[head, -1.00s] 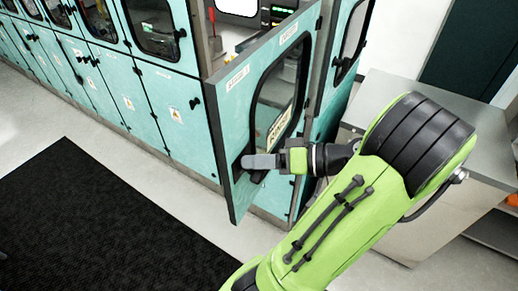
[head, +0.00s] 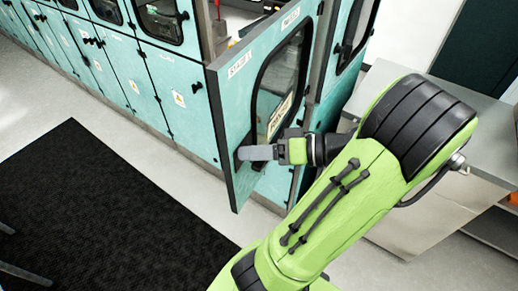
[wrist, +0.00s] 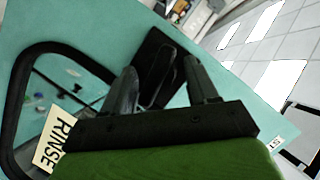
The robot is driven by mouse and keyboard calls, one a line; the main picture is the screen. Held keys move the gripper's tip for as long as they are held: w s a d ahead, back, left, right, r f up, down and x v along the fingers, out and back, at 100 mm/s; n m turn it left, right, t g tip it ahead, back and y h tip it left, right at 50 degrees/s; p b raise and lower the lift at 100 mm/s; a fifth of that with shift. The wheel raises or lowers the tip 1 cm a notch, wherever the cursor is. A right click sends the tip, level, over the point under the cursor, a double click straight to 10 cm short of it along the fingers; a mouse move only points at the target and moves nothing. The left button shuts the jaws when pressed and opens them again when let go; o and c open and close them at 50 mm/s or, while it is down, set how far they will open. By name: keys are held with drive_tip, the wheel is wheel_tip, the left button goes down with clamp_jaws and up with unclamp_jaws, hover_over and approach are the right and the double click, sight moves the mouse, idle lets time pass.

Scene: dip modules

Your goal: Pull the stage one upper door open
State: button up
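The stage one upper door (head: 222,110) is a teal panel with a dark-framed window and a "STAGE 1" label. It stands swung out from the cabinet, with its hinged side at the right in the head view. My gripper (head: 245,153) is at the black handle near the door's lower free edge. In the wrist view my gripper's fingers (wrist: 162,82) are apart, with the black handle (wrist: 160,50) between or just beyond them. Firm contact on both sides cannot be made out. The door (wrist: 100,35) fills much of that view, with a "RINSE" sign at left.
Teal cabinets (head: 150,75) with black latches run along the left. A black mat (head: 95,205) lies on the floor in front. A grey metal bench (head: 425,215) stands behind my arm at right. Pale floor is clear between mat and cabinets.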

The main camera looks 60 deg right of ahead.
drive_tip(key=shift+s+d+r, duration=0.1)
drive_tip(key=shift+d, duration=0.05)
drive_tip(key=shift+s+d+r+p, duration=0.1)
drive_tip(key=shift+s+r+p, duration=0.1)
drive_tip(key=shift+s+p, duration=0.15)
drive_tip(key=v, duration=1.4)
drive_tip(key=shift+s+p, duration=0.35)
drive_tip(key=shift+s, duration=0.05)
